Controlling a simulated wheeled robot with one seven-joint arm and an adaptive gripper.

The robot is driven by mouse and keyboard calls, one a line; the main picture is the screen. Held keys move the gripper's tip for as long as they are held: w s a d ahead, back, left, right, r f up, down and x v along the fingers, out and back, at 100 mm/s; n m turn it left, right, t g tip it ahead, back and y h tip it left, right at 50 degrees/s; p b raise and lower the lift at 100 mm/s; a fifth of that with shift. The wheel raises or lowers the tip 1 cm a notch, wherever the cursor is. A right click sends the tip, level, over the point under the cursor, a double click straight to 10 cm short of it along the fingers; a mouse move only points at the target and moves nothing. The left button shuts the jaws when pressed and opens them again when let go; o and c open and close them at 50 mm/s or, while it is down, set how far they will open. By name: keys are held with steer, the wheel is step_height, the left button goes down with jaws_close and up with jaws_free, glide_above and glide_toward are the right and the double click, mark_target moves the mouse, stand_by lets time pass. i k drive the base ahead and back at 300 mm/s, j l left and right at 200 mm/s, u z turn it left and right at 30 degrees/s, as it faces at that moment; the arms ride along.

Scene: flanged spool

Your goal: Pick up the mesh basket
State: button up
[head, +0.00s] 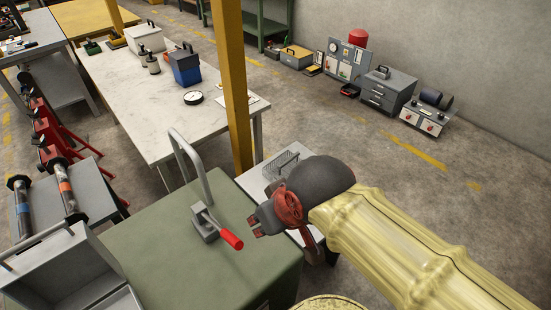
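The mesh basket (281,164) is a small grey wire basket on a light grey table (258,183), behind the green-topped cabinet. It is small in the view, and my arm is in front of its right side, so its far end may be hidden. My gripper (254,227) is nearer to the camera, over the right edge of the cabinet top and left of my wrist. Its two reddish fingertips stand apart with nothing visible between them. It is clear of the basket.
The green cabinet (165,235) carries a toggle clamp (207,224) with a red handle and a tall grey hoop handle (192,160). A yellow post (232,90) rises just left of the basket. A white workbench (150,100) stands behind. Open floor (380,150) lies to the right.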

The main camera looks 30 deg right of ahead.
mark_target(295, 156)
steer(key=z, duration=0.85)
